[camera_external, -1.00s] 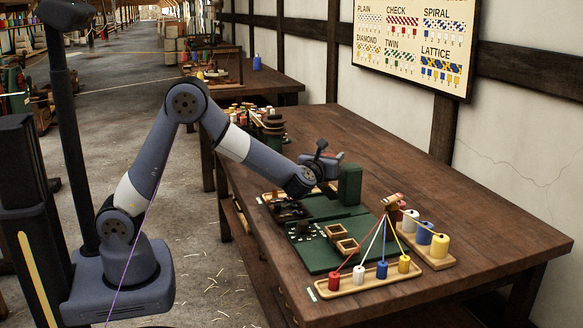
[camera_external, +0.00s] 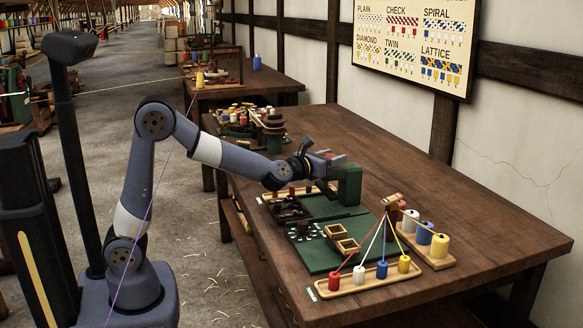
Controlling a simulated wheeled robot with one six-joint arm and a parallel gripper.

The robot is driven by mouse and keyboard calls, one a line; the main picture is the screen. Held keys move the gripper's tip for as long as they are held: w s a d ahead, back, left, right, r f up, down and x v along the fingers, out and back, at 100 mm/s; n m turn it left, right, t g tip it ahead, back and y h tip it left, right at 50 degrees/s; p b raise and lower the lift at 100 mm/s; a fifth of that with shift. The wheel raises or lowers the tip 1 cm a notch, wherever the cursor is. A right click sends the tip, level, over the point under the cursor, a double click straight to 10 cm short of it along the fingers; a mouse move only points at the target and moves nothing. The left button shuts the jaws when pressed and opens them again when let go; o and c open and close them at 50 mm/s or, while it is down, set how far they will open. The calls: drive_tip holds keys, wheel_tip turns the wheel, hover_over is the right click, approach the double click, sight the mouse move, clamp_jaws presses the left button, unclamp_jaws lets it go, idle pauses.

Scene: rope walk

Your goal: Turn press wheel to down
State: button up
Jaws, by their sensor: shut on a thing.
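The green press (camera_external: 348,186) stands upright at the back of a green board (camera_external: 336,205) on the long wooden table. My gripper (camera_external: 333,159) is at the upper left of the press, right against its top. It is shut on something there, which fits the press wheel. The wheel itself is hidden or too small to make out, so I cannot tell which way it is turned. My arm reaches in from the left, with the wrist low over the table's left side.
A wooden rack (camera_external: 370,280) with red, white, blue and yellow bobbins stands in front of the press; its cords rise to a post. A bobbin stand (camera_external: 438,260) is at right. Small wooden frames (camera_external: 346,246) lie on the board. The table's right side is clear.

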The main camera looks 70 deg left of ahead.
drive_tip(key=shift+d+f+m+t+h+b, duration=0.15)
drive_tip(key=shift+m+t+h+b, duration=0.65)
drive_tip(key=shift+b, duration=1.4)
drive_tip(key=h+b, duration=0.1)
drive_tip(key=b, duration=0.1)
drive_tip(key=shift+w+b, duration=0.1)
drive_tip(key=shift+b, duration=0.3)
drive_tip(key=m+h+b, duration=0.1)
drive_tip(key=b, duration=0.4)
drive_tip(key=shift+f+h, duration=0.15)
drive_tip(key=shift+h, duration=0.15)
drive_tip(key=m+h+b, duration=0.1)
drive_tip(key=h+b, duration=0.1)
drive_tip(key=b, duration=0.4)
drive_tip(key=shift+w+d+m, duration=0.1)
drive_tip(key=shift+m, duration=0.2)
drive_tip(key=shift+d+m+h+b, duration=0.1)
drive_tip(key=shift+m+h+b, duration=0.4)
drive_tip(key=shift+b, duration=1.05)
drive_tip(key=o, duration=1)
drive_tip(key=shift+r, duration=0.25)
drive_tip(key=shift+s, duration=0.2)
